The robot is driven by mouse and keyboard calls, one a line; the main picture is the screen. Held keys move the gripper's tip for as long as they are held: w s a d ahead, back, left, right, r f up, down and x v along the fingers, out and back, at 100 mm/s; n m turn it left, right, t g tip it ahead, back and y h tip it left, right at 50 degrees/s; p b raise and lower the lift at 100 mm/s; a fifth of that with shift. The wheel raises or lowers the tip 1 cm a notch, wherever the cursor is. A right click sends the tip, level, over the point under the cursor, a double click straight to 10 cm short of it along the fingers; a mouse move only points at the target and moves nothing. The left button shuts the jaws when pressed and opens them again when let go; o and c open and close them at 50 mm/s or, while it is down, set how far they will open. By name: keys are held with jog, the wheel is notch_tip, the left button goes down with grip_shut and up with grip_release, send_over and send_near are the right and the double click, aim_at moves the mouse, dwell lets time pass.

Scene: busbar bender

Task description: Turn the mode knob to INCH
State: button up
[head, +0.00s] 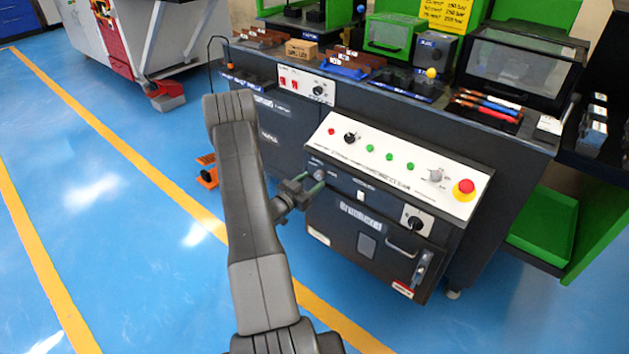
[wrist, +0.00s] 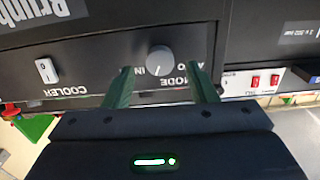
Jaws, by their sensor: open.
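The mode knob (wrist: 160,58) is a round grey dial on the dark front panel, labelled MODE, with the lettering upside down in the wrist view. A pale pointer line on it points toward the bottom of that view, slightly left. Parts of the labels beside it are hidden or too small to read fully. My gripper (wrist: 161,68) is open, with one green finger on each side of the knob and a gap showing on both sides. In the head view my gripper (head: 315,186) is at the left end of the cabinet front, by the knob (head: 320,175).
A white cooler switch (wrist: 46,71) is on the same panel. Above the knob in the head view is a sloped white control panel (head: 400,165) with green buttons and a red emergency stop (head: 464,189). A handle (head: 402,246) sticks out lower right.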

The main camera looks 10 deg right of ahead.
jog(key=shift+x, duration=1.15)
jog(key=c, duration=1)
jog(key=m+b, duration=0.2)
jog(key=b, duration=0.1)
jog(key=shift+f+b, duration=0.3)
jog(key=shift+r+m+b, duration=0.25)
jog(key=shift+m+b, duration=0.65)
jog(key=shift+b, duration=0.1)
jog(key=o, duration=1)
